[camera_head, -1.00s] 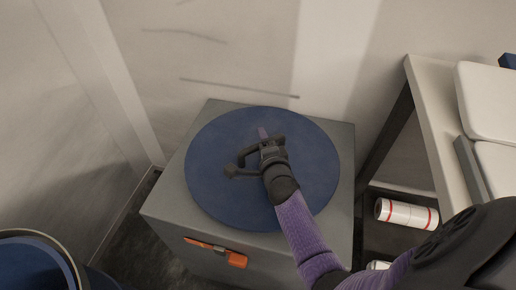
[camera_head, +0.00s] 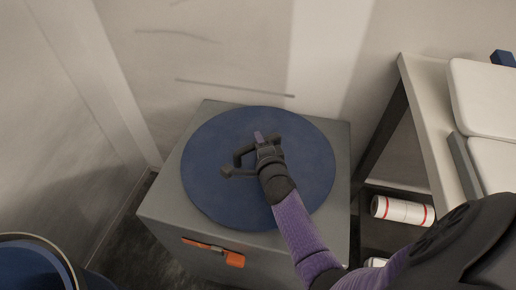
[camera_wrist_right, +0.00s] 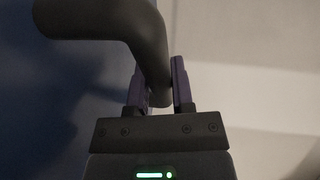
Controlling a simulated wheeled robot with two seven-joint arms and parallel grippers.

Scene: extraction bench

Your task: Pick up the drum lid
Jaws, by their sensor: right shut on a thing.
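The drum lid (camera_head: 215,188) is a large flat blue disc with a dark bar handle (camera_head: 238,160) on top. It lies on a grey box (camera_head: 168,212); I see no clear gap under it. My right gripper (camera_head: 264,142) reaches in from the lower right and is shut on the handle over the lid's middle. In the right wrist view, the dark curved handle (camera_wrist_right: 148,45) runs down between the two fingers (camera_wrist_right: 164,85), with the blue lid (camera_wrist_right: 60,95) behind it. My left gripper is not in view.
A blue open drum (camera_head: 35,262) stands at the lower left. An orange strap or latch (camera_head: 234,259) is on the box front. A bench (camera_head: 425,105) with white pads stands at the right, with a white roll with red bands (camera_head: 400,210) below. Walls close in behind.

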